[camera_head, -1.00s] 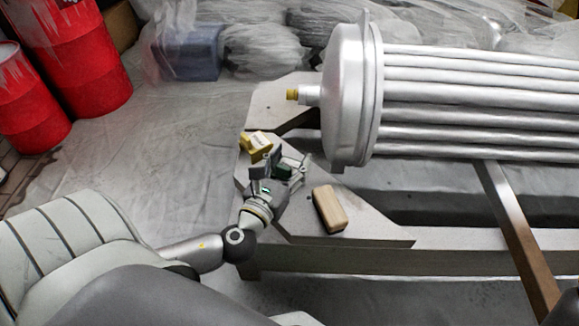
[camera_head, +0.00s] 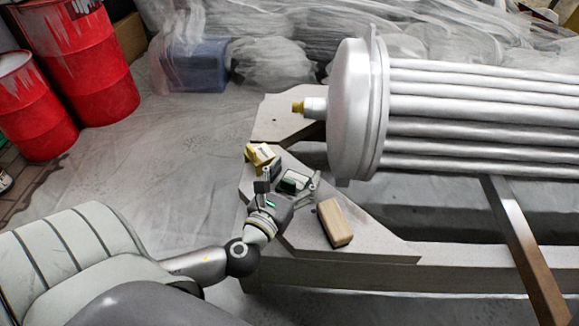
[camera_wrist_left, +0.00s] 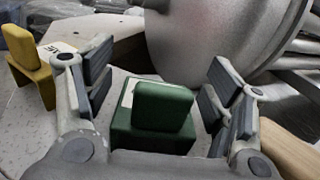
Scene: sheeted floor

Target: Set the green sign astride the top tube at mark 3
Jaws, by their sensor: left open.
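The green sign (camera_wrist_left: 155,118) sits on the grey board between the spread fingers of my left gripper (camera_wrist_left: 155,95), in the left wrist view. The fingers stand apart from it on both sides. In the head view the green sign (camera_head: 293,182) is small and partly hidden by my left gripper (camera_head: 288,186). The silver tube bundle (camera_head: 480,110) runs to the right from a domed end; its top tube (camera_head: 480,75) shows at the upper edge of the bundle. I cannot make out mark 3. My right gripper is not in view.
A yellow sign (camera_head: 260,157) stands just left of the green one; it also shows in the left wrist view (camera_wrist_left: 30,70). A wooden block (camera_head: 335,222) lies to the right. Red drums (camera_head: 85,65) stand at the far left. A brown beam (camera_head: 522,245) lies across the frame.

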